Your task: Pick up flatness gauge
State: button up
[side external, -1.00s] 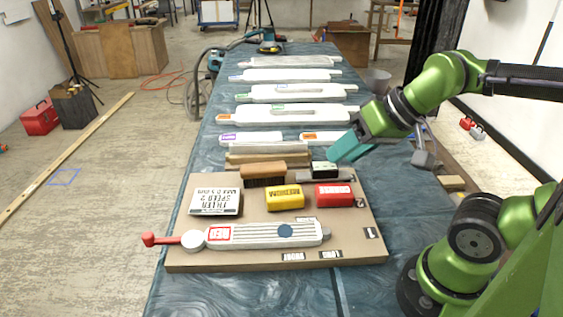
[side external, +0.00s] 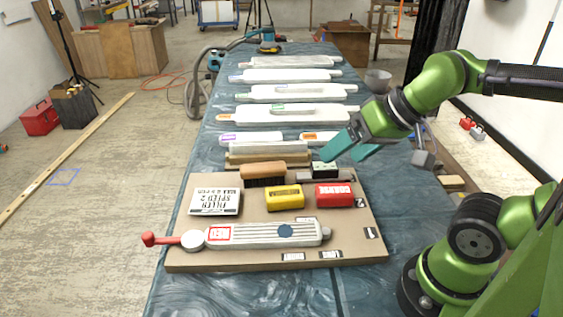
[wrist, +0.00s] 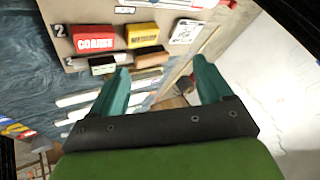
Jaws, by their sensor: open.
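No item is clearly labelled as the flatness gauge. Two candidates are a long pale bar (side external: 268,147) at the brown board's back edge and a thin grey strip (side external: 343,178) beside the small dark block. My gripper (side external: 342,157) is open and empty, with its teal fingers above the board's back right area, near the dark block (side external: 324,169). In the wrist view my gripper (wrist: 162,68) has its two fingers spread, with the dark block (wrist: 103,66) and brush (wrist: 150,57) beyond them.
The brown board (side external: 190,262) holds a white filler box (side external: 214,201), yellow block (side external: 284,197), red block (side external: 334,195), brush (side external: 263,174) and long white relief (side external: 265,235) with a red end. Several white reliefs (side external: 290,93) line the blue-covered table behind.

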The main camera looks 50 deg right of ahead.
jog(key=shift+f, duration=0.1)
jog(key=m+g+h, duration=0.2)
jog(key=m+g, duration=0.4)
jog(key=m, duration=1)
send_over(324, 169)
notch_tip(324, 169, down, 5)
jog(key=d+m+g, duration=0.1)
jog(key=m, duration=0.6)
jog(key=f, duration=0.9)
jog(key=shift+w+d+f, duration=0.1)
jog(key=shift+w+f, duration=0.2)
jog(key=shift+f, duration=0.1)
jog(key=shift+w+d+f, duration=0.1)
jog(key=shift+w+f, duration=0.05)
jog(key=shift+f, duration=2.7)
jog(key=c, duration=1.1)
